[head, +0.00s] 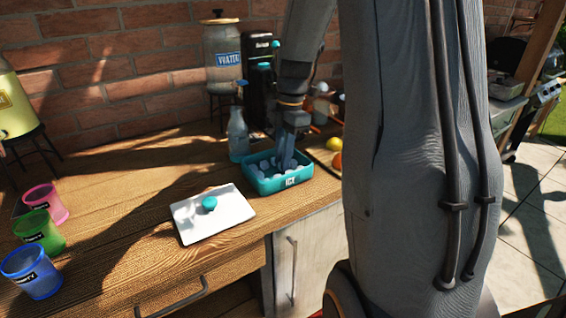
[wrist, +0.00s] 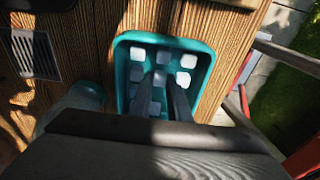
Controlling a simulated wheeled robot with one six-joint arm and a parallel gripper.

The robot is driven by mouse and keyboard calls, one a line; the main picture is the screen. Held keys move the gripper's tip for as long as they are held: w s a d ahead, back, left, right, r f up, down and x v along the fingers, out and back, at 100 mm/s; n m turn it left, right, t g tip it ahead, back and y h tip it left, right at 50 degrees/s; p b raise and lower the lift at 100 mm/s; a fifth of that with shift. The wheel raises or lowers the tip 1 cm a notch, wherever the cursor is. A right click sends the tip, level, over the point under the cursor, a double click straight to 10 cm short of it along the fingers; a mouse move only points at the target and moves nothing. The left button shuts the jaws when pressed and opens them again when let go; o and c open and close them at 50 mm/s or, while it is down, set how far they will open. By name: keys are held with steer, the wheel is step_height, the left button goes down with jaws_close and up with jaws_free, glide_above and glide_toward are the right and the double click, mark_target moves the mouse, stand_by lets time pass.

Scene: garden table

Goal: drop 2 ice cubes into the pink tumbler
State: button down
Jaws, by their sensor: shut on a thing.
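The pink tumbler (head: 46,204) stands upright at the far left of the wooden table in the head view, behind the green and blue tumblers. The teal ice tub (head: 277,184) sits near the table's front edge, uncovered, with several pale ice cubes in it. It also shows in the wrist view (wrist: 208,50), with several ice cubes (wrist: 189,61) in spaced rows. My gripper (head: 284,163) reaches down into the tub. In the wrist view its two fingers (wrist: 160,88) are close together around an ice cube (wrist: 159,77), mostly hidden between the fingertips.
A white lid (head: 232,222) with a teal knob lies left of the tub. A green tumbler (head: 38,231) and a blue tumbler (head: 32,272) stand at the left. A bottle (head: 238,137) stands close behind the tub. A board with fruit (head: 337,160) is on its right.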

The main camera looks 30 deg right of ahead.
step_height(320, 180, up, 9)
steer(key=b, duration=0.1)
steer(key=shift+r, duration=0.2)
stand_by(0.5)
